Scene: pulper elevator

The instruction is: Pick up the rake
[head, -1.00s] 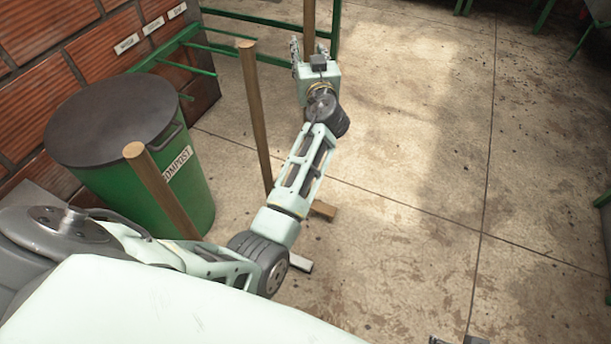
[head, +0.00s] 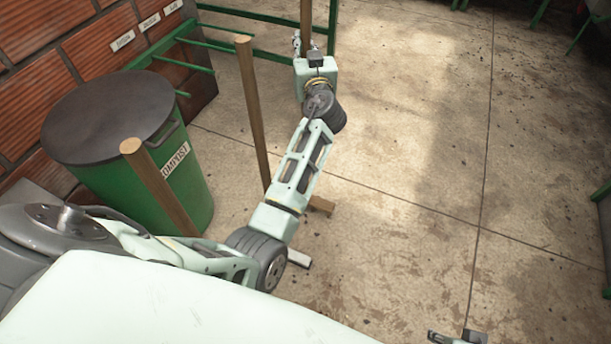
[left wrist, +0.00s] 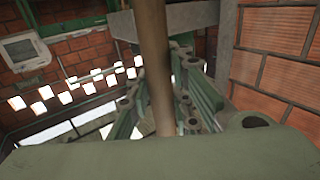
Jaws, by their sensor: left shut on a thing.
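A long upright wooden handle (head: 305,14) rises at the top of the head view. My left gripper (head: 303,44) is at this handle, at the end of my outstretched left arm. In the left wrist view the handle (left wrist: 155,70) runs between the fingers of my left gripper (left wrist: 168,95), which are shut on it. The lower end is hidden, so I cannot see a rake head on it. A small part of what looks like my right gripper (head: 457,337) shows at the bottom edge of the head view; its state is unclear.
Two other wooden handles, one standing (head: 252,110) and one nearer (head: 158,185), are beside my left arm. A green compost bin (head: 190,190) with a dark lid stands left, by a green rack (head: 185,68) and brick wall (head: 95,45). The concrete floor (head: 400,150) to the right is clear.

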